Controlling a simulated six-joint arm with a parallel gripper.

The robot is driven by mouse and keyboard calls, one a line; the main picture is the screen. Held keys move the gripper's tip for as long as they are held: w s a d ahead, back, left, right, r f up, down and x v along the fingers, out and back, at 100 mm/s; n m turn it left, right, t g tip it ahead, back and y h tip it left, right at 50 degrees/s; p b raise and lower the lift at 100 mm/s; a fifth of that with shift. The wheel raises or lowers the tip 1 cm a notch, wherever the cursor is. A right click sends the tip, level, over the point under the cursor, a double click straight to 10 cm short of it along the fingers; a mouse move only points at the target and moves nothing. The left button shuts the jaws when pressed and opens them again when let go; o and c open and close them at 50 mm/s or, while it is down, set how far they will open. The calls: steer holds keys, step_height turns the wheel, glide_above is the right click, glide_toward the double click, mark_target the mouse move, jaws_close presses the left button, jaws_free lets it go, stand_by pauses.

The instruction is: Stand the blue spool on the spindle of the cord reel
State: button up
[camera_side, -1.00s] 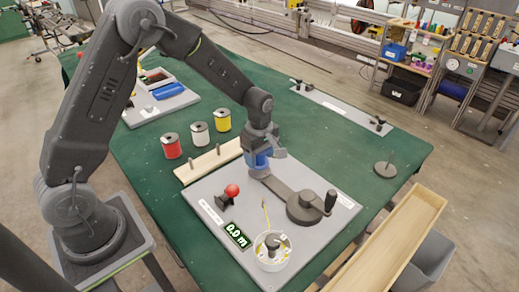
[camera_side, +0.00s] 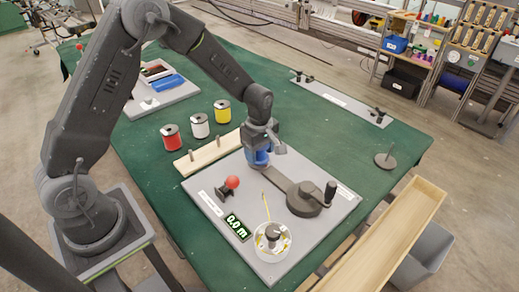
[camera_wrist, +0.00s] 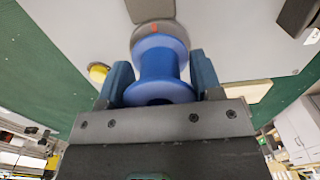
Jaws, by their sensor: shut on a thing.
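The blue spool (camera_side: 258,158) is between the fingers of my gripper (camera_side: 262,152), at the left end of the reel's flat grey arm (camera_side: 277,179). In the wrist view the spool (camera_wrist: 160,68) sits squarely between both fingers, its far flange against or just over the rounded grey end (camera_wrist: 150,9) of that arm. My gripper is shut on it. The cord reel's grey base board (camera_side: 215,185) carries a round hub (camera_side: 304,200) with a crank handle (camera_side: 330,190). The spindle is hidden; I cannot tell whether the spool is around it.
A red-knobbed lever (camera_side: 231,183), a 0.0 m display (camera_side: 238,228) and a white cup (camera_side: 271,243) are on the board.

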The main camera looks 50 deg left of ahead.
steer(key=shift+f, duration=0.45)
steer(key=o, duration=1)
